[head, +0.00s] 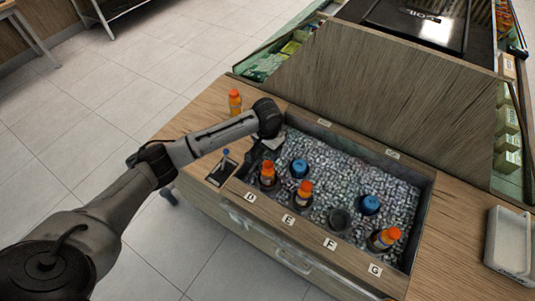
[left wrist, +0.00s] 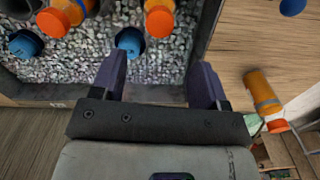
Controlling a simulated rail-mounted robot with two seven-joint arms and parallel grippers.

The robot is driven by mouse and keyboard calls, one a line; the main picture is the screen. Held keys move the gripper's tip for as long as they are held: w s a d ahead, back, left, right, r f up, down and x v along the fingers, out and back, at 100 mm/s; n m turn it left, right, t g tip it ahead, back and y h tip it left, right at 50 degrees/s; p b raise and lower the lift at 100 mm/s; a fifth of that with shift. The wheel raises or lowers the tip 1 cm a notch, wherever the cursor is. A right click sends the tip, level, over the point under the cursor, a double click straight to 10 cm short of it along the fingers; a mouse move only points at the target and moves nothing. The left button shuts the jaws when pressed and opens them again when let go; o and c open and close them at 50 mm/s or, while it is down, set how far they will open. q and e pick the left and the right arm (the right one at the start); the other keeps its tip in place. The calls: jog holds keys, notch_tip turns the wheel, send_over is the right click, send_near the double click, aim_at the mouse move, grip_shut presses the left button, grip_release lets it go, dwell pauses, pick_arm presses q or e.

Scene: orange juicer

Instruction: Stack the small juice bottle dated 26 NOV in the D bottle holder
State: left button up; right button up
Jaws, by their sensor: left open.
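Small orange juice bottles with orange caps stand in the holders by labels D (head: 267,174), E (head: 304,190) and G (head: 383,239). The holder by F (head: 340,220) looks empty. Another orange bottle (head: 235,102) stands on the wooden counter outside the bin, behind my left arm; it also shows right of the fingers in the left wrist view (left wrist: 262,92). No date is legible. My left gripper (left wrist: 160,75) is open and empty, over the bin's edge, with a blue-capped item (left wrist: 130,41) beyond its fingertips. My right gripper is out of view.
The sunken bin of grey pebbles (head: 335,180) has raised wooden edges. Blue-capped items stand in it at the back (head: 299,168) and right (head: 370,204). A small dark tray (head: 222,169) lies left of D. A white tray (head: 508,240) sits at the right.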

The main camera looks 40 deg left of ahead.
pick_arm(q)
jog(key=s+d+f+m+t+h, duration=0.1)
jog(key=s+d+f+m, duration=0.1)
jog(key=s+d+f, duration=0.4)
jog(key=s+d+f+m+t+h, duration=0.1)
jog(key=s+d, duration=0.7)
jog(key=s, duration=0.1)
jog(key=s+a+r+y, duration=0.1)
jog(key=s, duration=0.7)
jog(key=s+a+r+n+t, duration=0.1)
jog(key=s, duration=0.8)
jog(key=shift+s+r+t+y, duration=0.25)
jog(key=shift+r+t+y, duration=0.05)
jog(key=shift+r+y, duration=0.1)
